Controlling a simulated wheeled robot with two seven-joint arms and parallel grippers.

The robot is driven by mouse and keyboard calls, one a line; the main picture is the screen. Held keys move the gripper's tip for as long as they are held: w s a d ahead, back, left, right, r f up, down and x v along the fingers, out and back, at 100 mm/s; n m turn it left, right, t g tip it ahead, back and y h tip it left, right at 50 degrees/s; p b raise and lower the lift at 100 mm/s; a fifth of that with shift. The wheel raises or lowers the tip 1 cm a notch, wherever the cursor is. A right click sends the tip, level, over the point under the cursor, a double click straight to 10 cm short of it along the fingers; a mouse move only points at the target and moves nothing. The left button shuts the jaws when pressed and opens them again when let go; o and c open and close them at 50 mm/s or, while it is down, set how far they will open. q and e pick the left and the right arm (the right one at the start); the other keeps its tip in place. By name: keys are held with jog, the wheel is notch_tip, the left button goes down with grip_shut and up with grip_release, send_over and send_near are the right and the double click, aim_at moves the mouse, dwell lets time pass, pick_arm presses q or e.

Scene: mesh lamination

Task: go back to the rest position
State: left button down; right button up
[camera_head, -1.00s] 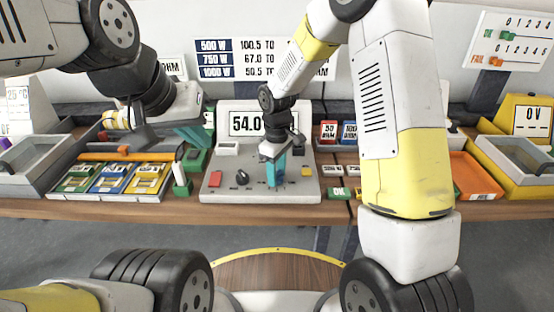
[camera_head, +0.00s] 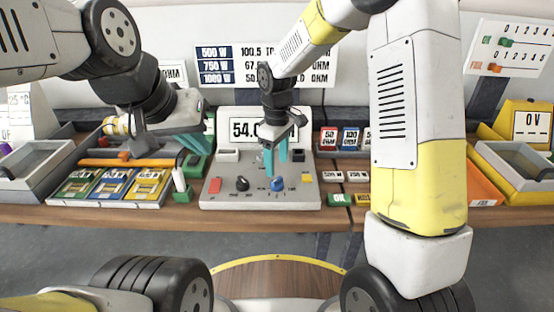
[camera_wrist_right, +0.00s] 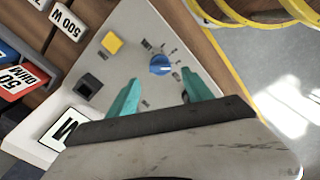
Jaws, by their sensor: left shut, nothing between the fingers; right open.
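My right gripper (camera_head: 276,160) is open and empty, raised above the grey meter console (camera_head: 228,198). Its teal fingers point down over the blue knob (camera_head: 277,184), clear of it. In the right wrist view the two fingers (camera_wrist_right: 160,92) are spread apart, with the blue knob (camera_wrist_right: 160,65) beyond them and nothing held. My left gripper (camera_head: 203,145) is at the left, above the green device beside the card tray. Its teal fingers are together with nothing between them.
A tray of green, blue and yellow cards (camera_head: 112,183) lies at the left. Grey bins (camera_head: 30,170) and an orange tray (camera_head: 484,184) stand at the sides. Small labelled blocks (camera_head: 339,199) lie right of the console. The display reads 54-something, partly hidden.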

jog(key=shift+r, duration=0.45)
jog(key=shift+s+d+r, duration=0.1)
jog(key=shift+d+r, duration=0.15)
jog(key=shift+r, duration=0.1)
jog(key=s+d+r+m+t+y, duration=0.1)
jog(key=s+d+r+m+t, duration=0.2)
jog(key=s, duration=0.7)
jog(key=s+d+r+m+t+y, duration=0.1)
jog(key=s+d+r+m+t, duration=0.2)
jog(key=s+d+r+m, duration=0.5)
jog(key=shift+s+d+r, duration=0.95)
jog(key=shift+d+r, duration=0.6)
jog(key=shift+r, duration=1.35)
